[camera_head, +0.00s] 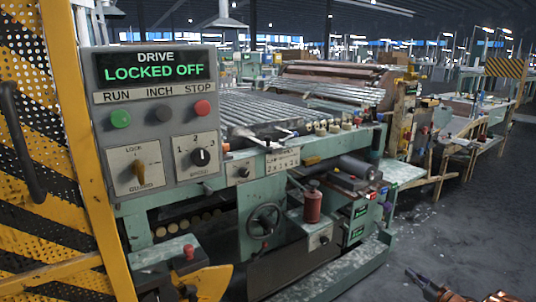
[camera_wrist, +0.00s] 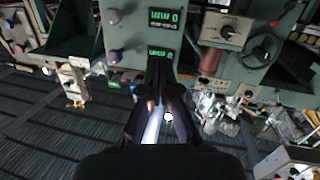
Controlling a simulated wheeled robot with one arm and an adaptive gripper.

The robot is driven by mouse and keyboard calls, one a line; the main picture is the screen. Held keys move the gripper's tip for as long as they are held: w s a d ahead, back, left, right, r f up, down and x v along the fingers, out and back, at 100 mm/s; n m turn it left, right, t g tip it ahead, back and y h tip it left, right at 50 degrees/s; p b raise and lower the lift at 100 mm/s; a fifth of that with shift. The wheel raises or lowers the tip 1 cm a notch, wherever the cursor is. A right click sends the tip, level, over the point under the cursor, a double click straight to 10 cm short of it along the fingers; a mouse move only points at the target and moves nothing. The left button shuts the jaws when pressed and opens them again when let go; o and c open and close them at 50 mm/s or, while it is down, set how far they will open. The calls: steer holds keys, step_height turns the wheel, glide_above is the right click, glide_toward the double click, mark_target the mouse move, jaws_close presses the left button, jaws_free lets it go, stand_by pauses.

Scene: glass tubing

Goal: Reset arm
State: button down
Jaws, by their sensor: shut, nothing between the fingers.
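My gripper (camera_wrist: 158,68) shows in the wrist view as dark fingers reaching up from the bottom centre, with the tips close together. It is shut and I see nothing held in it. Beyond the tips is a green machine panel with lit green displays (camera_wrist: 165,17) and knobs. How far the tips are from that panel I cannot tell. In the head view, dark and copper-coloured parts show at the bottom right edge; I cannot tell whether they belong to my arm.
The head view shows a grey control box (camera_head: 155,120) reading "DRIVE LOCKED OFF" beside a yellow-and-black guard (camera_head: 40,150). Behind it stands a long green machine with rollers (camera_head: 300,95) and a handwheel (camera_head: 264,220). Grey floor (camera_head: 450,230) at the right is mostly clear.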

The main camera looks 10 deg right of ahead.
steer(key=w+a+r+m+h+p, duration=0.1)
steer(key=w+r+h+p, duration=0.1)
steer(key=w+r, duration=0.35)
steer(key=w+a+r+m+g+h+p, duration=0.1)
steer(key=w+r+p, duration=0.1)
steer(key=r, duration=0.6)
steer(key=w+a+r+h+p, duration=0.1)
steer(key=w+a+r+h, duration=0.15)
steer(key=r, duration=0.35)
steer(key=s+a+r+m+g+h+p, duration=0.25)
steer(key=a+r+g+p, duration=0.35)
steer(key=a+r, duration=0.7)
steer(key=s+a+r+g+y+p, duration=0.1)
steer(key=s+a+r+g+p, duration=0.2)
steer(key=s+a, duration=0.6)
steer(key=s+a+r+g+y+p, duration=0.1)
steer(key=s+a+r+g+p, duration=0.3)
steer(key=s, duration=2.1)
steer(key=s+a+r+g+y+p, duration=0.1)
steer(key=s+a+r+g+p, duration=0.3)
steer(key=s+a, duration=1)
steer(key=s+r+p, duration=0.1)
steer(key=s+r, duration=0.1)
steer(key=s, duration=0.1)
steer(key=shift+a+r+y+p, duration=0.3)
steer(key=shift+r+y+p, duration=0.05)
steer(key=shift+r+y, duration=0.05)
steer(key=shift+s, duration=0.1)
